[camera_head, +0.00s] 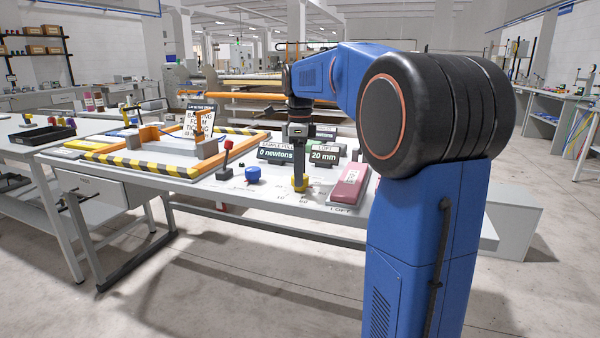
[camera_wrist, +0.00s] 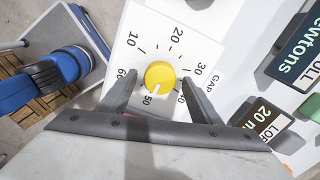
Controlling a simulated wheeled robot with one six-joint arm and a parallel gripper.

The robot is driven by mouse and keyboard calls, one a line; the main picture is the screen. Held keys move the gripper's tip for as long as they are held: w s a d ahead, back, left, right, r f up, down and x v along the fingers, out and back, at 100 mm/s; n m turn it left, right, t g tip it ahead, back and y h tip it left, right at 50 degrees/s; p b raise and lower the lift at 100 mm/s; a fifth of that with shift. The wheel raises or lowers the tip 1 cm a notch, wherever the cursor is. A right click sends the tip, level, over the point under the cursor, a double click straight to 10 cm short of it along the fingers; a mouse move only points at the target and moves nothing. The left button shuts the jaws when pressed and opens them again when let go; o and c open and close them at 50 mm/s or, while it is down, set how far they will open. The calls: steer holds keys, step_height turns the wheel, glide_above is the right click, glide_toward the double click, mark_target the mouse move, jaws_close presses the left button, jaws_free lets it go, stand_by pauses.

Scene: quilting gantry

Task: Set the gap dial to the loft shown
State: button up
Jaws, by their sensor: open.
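The yellow gap dial (camera_wrist: 159,76) sits on a white scale plate (camera_wrist: 137,20) marked 10, 20, 30, 50 and 60, with the 40 mostly hidden. Its white pointer mark faces down in the wrist view, near the 50. The dial also shows in the head view (camera_head: 300,184), below my gripper (camera_head: 300,176). In the wrist view my gripper (camera_wrist: 160,82) is open, with one finger on each side of the dial; I cannot tell whether they touch it. The loft display (camera_head: 323,154) reads 20 mm and is partly seen in the wrist view (camera_wrist: 263,122).
A pull-force display (camera_head: 276,153) reads 0 newtons. A blue knob (camera_head: 253,174) and a red-topped lever (camera_head: 227,155) stand left of the dial. A pink pad (camera_head: 349,184) lies to its right. A striped frame (camera_head: 140,168) fills the table's left part.

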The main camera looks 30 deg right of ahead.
steer(key=shift+f, duration=0.2)
steer(key=c, duration=1)
steer(key=shift+c, duration=0.2)
steer(key=shift+n, duration=0.3)
